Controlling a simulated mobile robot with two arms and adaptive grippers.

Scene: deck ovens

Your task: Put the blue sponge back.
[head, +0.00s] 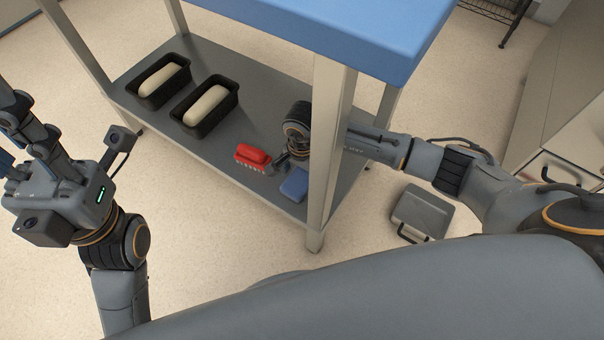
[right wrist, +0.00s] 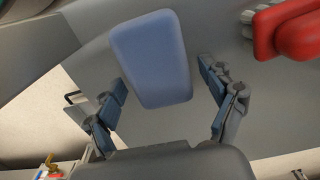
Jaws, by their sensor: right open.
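The blue sponge (head: 294,184) lies on the grey lower shelf (head: 222,158) of a table, near its front edge and beside a leg. My right gripper (head: 281,163) reaches in past that leg, just behind the sponge. In the right wrist view the sponge (right wrist: 150,58) appears ahead of and between the spread fingers of the right gripper (right wrist: 163,95), with a gap visible on the right. The right gripper is open and empty. My left gripper (head: 22,145) is raised at the left, away from the shelf; its finger opening is unclear.
A red brush (head: 252,154) lies left of the sponge; it also shows in the right wrist view (right wrist: 290,28). Two black loaf pans (head: 205,122) with dough stand farther left. The pale table leg (head: 326,150) and blue tabletop (head: 340,30) confine the right arm. A grey case (head: 422,210) is on the floor.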

